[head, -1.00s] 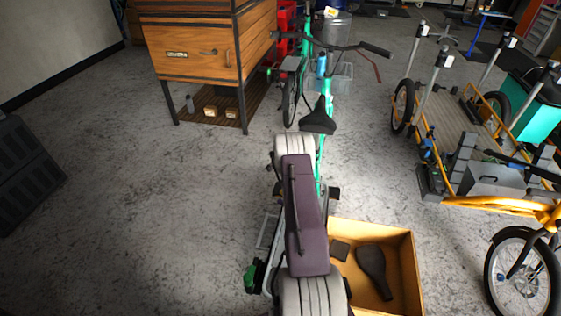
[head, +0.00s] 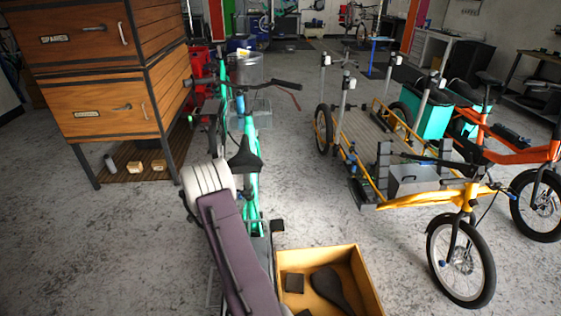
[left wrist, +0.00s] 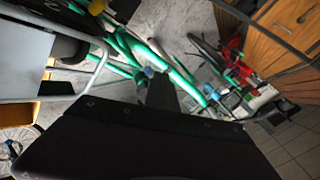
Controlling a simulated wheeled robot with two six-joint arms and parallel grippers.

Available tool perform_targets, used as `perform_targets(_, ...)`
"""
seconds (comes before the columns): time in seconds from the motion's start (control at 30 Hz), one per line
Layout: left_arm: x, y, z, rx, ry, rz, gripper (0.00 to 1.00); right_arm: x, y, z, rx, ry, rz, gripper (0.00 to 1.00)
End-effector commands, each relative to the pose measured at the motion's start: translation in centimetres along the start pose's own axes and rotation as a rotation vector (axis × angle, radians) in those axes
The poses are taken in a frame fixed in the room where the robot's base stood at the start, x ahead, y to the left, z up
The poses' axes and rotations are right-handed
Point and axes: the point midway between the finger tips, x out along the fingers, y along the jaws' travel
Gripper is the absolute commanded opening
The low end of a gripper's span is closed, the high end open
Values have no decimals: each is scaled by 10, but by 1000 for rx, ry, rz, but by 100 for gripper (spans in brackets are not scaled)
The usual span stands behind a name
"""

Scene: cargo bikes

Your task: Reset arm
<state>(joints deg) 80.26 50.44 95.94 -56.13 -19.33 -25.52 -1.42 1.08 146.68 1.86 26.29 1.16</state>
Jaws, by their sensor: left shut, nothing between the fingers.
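My left gripper (left wrist: 163,92) shows in the left wrist view as a dark shape above the broad dark plate that fills the bottom of the picture. Its fingers are shut and nothing is seen between them. The green bike frame (left wrist: 180,72) lies behind it in that view. Neither gripper can be made out in the head view. The right gripper shows in no frame.
The green bike (head: 252,185) stands ahead, with a long purple part (head: 232,250) behind its saddle. Right of it are an open wooden box (head: 355,262) and a yellow cargo bike (head: 452,190). A wooden drawer cabinet (head: 90,85) stands left. Floor between the bikes is clear.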

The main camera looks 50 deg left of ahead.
Motion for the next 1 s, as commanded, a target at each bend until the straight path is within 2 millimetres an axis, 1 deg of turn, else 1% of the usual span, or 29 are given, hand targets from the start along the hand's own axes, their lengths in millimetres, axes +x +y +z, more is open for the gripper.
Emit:
perform_targets(0.23,0,0,0,0,0,0,0,0,0,0,0,0,0,42)
perform_targets(0.27,0,0,-2,0,1,1,0,0,0,0,0,0,0,42)
perform_targets(0.3,-2,1,-8,-2,2,5,0,-2,0,0,0,0,0,42)
perform_targets(0.37,-7,4,-30,-12,8,19,0,-6,0,-1,0,0,0,42)
perform_targets(0.47,-29,22,-94,-45,17,74,0,-16,0,-2,0,0,0,42)
perform_targets(0.5,-43,36,-124,-64,17,106,0,-21,0,-2,0,0,0,42)
perform_targets(0.57,-68,62,-168,-95,13,162,0,-28,-1,-3,0,0,0,42)
perform_targets(0.6,-88,82,-193,-115,7,203,0,-33,-1,-3,0,0,0,42)
perform_targets(0.67,-122,114,-226,-140,-7,265,0,-39,-1,-4,0,0,0,42)
perform_targets(0.7,-146,138,-243,-155,-21,310,0,-44,-1,-5,0,0,0,42)
perform_targets(0.73,-166,156,-254,-163,-32,343,0,-47,-1,-5,0,0,0,42)
perform_targets(0.77,-186,173,-263,-172,-45,377,0,-51,-1,-5,0,0,0,42)
perform_targets(0.8,-214,197,-271,-181,-65,423,0,-55,-1,-6,0,0,0,42)
perform_targets(0.87,-257,232,-277,-187,-99,490,0,-62,-1,-6,0,0,0,42)
perform_targets(0.9,-285,254,-276,-189,-127,534,0,-66,-1,-7,0,0,0,42)
perform_targets(0.97,-324,282,-269,-187,-170,592,0,-71,-1,-7,0,0,0,42)
perform_targets(1.0,-346,297,-262,-185,-197,625,0,-74,-1,-8,0,0,0,42)
